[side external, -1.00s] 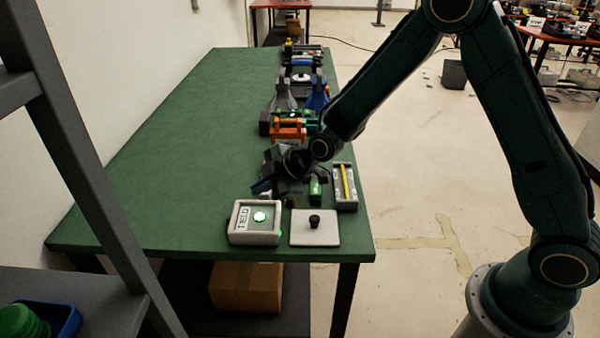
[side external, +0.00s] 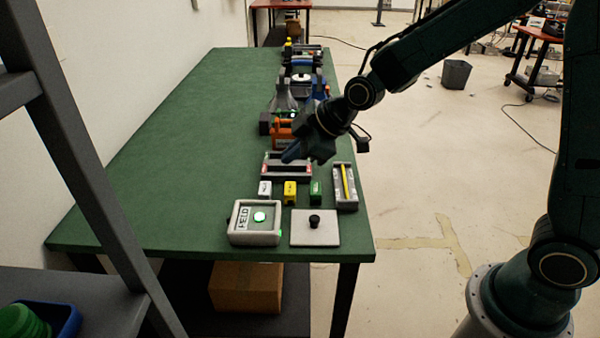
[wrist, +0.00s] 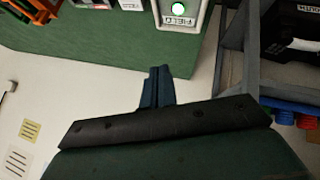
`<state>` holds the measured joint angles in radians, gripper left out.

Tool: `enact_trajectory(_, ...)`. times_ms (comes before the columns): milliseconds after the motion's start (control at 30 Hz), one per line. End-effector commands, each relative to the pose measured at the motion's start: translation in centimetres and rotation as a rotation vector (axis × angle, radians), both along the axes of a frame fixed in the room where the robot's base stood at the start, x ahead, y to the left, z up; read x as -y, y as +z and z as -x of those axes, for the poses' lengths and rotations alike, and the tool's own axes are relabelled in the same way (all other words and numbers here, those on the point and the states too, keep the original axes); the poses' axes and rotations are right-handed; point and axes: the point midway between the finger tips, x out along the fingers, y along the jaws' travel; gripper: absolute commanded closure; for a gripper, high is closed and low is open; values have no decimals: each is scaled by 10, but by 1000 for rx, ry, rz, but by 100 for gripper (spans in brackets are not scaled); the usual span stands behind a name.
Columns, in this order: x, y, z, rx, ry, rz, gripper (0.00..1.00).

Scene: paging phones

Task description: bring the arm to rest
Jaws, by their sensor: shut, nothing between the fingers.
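In the wrist view the blue fingers (wrist: 157,88) are together, over the pale floor beyond the table edge. The FIELD box (side external: 255,222) with a lit green button sits at the near end of the table, apart from the gripper. It also shows at the top of the wrist view (wrist: 180,25).
White, yellow (side external: 290,193) and green small blocks stand in a row behind the FIELD box. A grey plate with a black knob (side external: 315,228) and a tray with a yellow bar (side external: 345,187) are at the right. A grey shelf frame (side external: 85,170) stands left.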

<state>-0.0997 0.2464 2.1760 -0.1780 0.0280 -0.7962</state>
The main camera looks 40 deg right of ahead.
Motion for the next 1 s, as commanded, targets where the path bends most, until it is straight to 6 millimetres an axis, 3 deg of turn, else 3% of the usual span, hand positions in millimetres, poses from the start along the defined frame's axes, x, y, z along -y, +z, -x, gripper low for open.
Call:
enact_trajectory(100, 11, 23, 21, -24, -66, -21, 100)
enact_trajectory(500, 44, 75, 100, -120, -303, -96, 100)
enact_trajectory(1000, 78, 105, 213, -217, -634, -210, 100)
